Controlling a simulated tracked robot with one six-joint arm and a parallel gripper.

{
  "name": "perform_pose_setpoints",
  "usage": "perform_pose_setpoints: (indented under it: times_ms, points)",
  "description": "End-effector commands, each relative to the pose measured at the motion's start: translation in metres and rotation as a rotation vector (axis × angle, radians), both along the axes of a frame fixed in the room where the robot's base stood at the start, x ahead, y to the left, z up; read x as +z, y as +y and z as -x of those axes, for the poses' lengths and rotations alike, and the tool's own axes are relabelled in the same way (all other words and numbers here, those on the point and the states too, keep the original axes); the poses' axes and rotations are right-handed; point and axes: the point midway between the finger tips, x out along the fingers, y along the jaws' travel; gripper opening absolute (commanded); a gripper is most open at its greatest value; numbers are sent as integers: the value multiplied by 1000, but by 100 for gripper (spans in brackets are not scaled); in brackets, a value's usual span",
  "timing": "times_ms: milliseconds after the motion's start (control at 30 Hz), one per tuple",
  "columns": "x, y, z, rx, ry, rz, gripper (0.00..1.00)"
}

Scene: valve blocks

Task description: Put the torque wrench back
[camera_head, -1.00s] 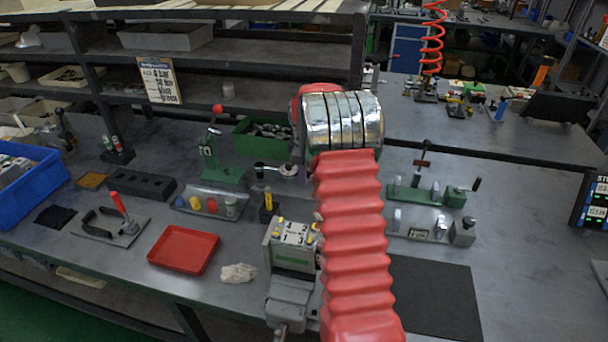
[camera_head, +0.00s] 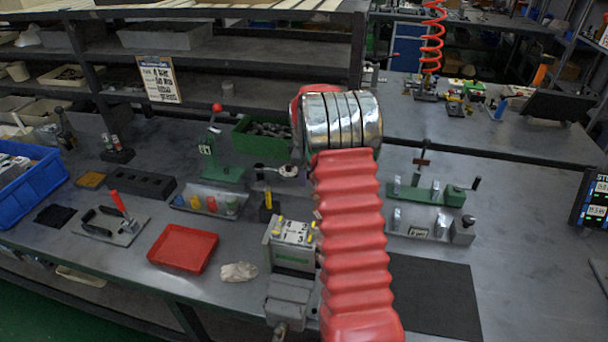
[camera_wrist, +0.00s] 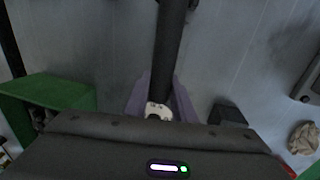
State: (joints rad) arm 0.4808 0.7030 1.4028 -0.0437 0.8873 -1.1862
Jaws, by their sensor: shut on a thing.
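My gripper (camera_wrist: 160,103) has purple fingers and is shut on the torque wrench (camera_wrist: 170,50), a dark bar that runs up the wrist view. A pale, marked piece of it shows between the fingers. In the head view my red-sleeved arm hides the gripper and most of the wrench. A chrome piece with a black end (camera_head: 275,170) pokes out left of my arm; I cannot tell whether it is part of the wrench. No empty holder for the wrench can be made out with certainty.
A green bin (camera_head: 262,136) stands behind my arm. A vise-like block (camera_head: 292,240), a red tray (camera_head: 183,249) and a cloth (camera_head: 238,272) are in front-left. Green and grey fixtures (camera_head: 430,192) stand on the right. A dark mat (camera_head: 440,300) lies clear at front right.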

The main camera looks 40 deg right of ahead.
Motion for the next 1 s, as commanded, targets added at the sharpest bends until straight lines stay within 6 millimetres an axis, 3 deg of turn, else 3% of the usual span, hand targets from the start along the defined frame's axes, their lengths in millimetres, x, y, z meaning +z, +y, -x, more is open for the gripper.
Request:
perform_pose_setpoints:
  times_ms: [1000]
  points:
    - [-19,0,-1,0,-3,2,0]
